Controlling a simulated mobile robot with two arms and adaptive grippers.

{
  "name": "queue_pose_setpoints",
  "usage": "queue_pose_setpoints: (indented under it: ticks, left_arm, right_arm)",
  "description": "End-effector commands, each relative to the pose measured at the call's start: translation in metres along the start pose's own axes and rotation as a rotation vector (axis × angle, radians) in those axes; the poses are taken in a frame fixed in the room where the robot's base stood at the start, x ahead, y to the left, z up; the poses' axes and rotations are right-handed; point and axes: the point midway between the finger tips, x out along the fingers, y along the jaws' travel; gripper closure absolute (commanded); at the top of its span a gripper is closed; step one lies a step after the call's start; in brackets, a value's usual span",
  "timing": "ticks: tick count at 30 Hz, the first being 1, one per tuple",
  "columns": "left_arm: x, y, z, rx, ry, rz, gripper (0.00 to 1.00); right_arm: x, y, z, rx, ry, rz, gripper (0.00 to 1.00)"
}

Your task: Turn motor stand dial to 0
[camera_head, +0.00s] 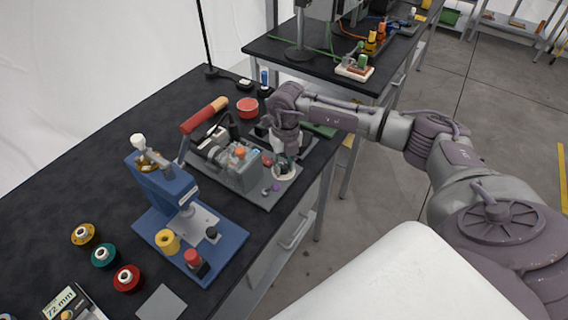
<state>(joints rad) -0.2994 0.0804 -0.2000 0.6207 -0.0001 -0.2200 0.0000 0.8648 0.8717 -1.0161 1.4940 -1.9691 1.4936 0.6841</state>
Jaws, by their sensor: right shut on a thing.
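The motor stand is a grey unit on a flat grey base (262,200), with a red-handled lever (203,115), on the black workbench. Its dial (284,174), pale and round, is at the base's right end. My right gripper (287,160) points down from above and is shut on the dial. The fingers and wrist hide much of the dial, and its marks and pointer are too small to read. My left gripper is not in view.
A blue press (165,185) stands left of the motor stand on the workbench (85,170). Yellow, teal and red spools lie at the front left. A red round container (247,107) sits behind. A second bench (290,50) stands farther back.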

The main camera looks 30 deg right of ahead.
Motion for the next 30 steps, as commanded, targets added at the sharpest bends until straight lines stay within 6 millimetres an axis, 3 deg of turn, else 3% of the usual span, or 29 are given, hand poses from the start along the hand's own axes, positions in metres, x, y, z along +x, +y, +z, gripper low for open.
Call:
queue_pose_setpoints:
  ticks: [11, 30]
  left_arm:
    - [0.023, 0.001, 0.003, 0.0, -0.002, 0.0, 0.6]
    - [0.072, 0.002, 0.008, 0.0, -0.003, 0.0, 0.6]
  right_arm:
    - [0.003, -0.001, 0.001, -0.214, 0.006, -0.001, 1.0]
    - [0.002, -0.002, 0.003, -0.819, 0.026, -0.001, 1.0]
